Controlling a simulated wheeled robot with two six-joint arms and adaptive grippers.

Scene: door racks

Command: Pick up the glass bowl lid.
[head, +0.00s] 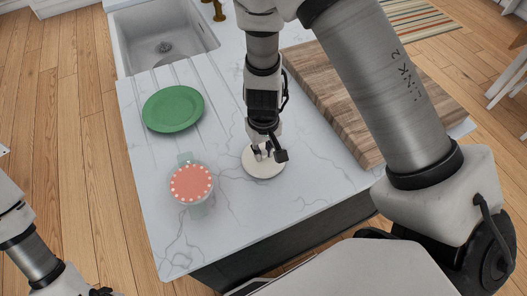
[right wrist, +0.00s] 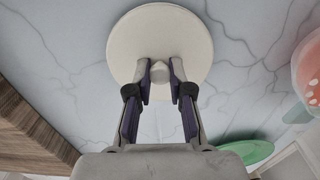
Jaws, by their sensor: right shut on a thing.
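A round cream-white lid (head: 263,168) with a knob at its centre is near the middle of the marble counter. In the right wrist view the lid (right wrist: 160,28) fills the top centre, with its knob between my fingers. My right gripper (head: 262,153) points down over the lid; in the wrist view its fingertips (right wrist: 160,72) are shut on the knob from both sides. I cannot tell whether the lid touches the counter or is just above it. Part of my left arm shows at the lower left, but its fingers are outside the picture.
A pale translucent container (head: 195,208) with a red, light-dotted top stands left of the lid. A green plate (head: 173,109) lies farther back. A sink (head: 165,45) is at the far left, a wooden board (head: 335,95) at the right. The counter's front is clear.

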